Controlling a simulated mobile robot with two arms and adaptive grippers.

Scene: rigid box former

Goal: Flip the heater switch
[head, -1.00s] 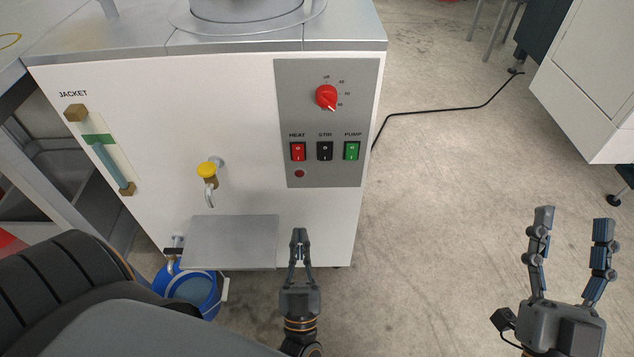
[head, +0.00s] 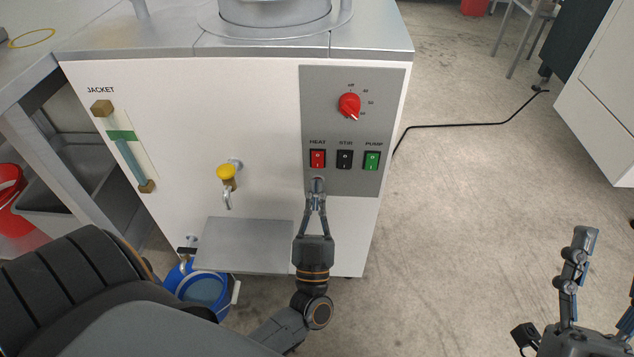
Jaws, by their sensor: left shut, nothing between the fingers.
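The heater switch (head: 317,159) is the red rocker labelled HEAT, leftmost of three rockers on the grey control panel (head: 390,180) of the white machine. My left gripper (head: 317,186) is shut and empty, pointing up at the panel. Its tips appear just below the red switch and hide the small red lamp seen there earlier. I cannot tell whether the tips touch the panel. My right gripper (head: 606,285) is at the lower right over bare floor, its fingers spread wide and empty, partly cut off by the frame edge.
A black STIR rocker (head: 344,159) and a green PUMP rocker (head: 372,160) sit right of the heater switch, under a red dial (head: 349,106). A yellow-handled tap (head: 227,173) and a metal shelf (head: 245,245) are to the left. A blue bucket (head: 185,276) stands on the floor.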

